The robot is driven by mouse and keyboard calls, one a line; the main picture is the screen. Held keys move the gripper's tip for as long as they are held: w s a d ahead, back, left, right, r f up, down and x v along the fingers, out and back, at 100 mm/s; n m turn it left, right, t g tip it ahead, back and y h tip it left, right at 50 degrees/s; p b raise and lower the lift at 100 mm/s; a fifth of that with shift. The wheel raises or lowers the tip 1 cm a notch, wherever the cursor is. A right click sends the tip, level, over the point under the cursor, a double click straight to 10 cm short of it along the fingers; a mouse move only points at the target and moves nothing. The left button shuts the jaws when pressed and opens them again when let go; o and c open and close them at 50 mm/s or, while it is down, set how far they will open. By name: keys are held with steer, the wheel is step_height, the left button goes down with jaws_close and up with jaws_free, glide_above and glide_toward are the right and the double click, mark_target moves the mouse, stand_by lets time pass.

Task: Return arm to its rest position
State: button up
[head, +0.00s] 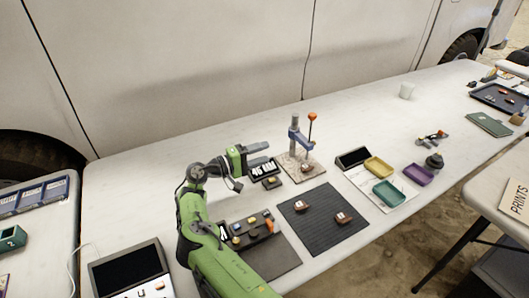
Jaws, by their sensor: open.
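My green arm reaches up from the bottom of the head view over the white table. My gripper (262,153) is open and empty, its two grey fingers pointing right. It is above the table, just left of the press-like stand with an orange knob (294,137). Below the fingers sits a small dark display with white digits (262,170). I cannot tell the exact height of the gripper above it.
A dark mat (312,226) holds two brown pieces. Yellow (379,167), teal (389,194) and purple (419,175) trays stand to the right. A control panel with knobs (250,228) is beside my arm. A tablet-like device (128,272) lies lower left.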

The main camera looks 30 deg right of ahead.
steer(key=s+d+r+m+g+y, duration=0.1)
steer(key=s+d+r+m+y, duration=0.15)
steer(key=s+y, duration=0.3)
steer(key=s+d+r+m+y, duration=0.2)
steer(key=s+d+r+y, duration=0.15)
steer(key=s, duration=0.35)
steer(key=s+a+r+n+t+y, duration=0.3)
steer(key=s+a+t+y, duration=0.15)
steer(key=s+a, duration=0.75)
steer(key=s+a+r+n+t+y, duration=0.25)
steer(key=s+a+y, duration=0.25)
steer(key=s+a, duration=0.75)
step_height(320, 180, up, 15)
steer(key=p, duration=1.4)
steer(key=shift+w+r+t+p, duration=0.15)
steer(key=shift+w+t+p, duration=0.1)
steer(key=shift+t+p, duration=0.05)
steer(key=shift+d+h, duration=0.1)
steer(key=shift+h, duration=0.15)
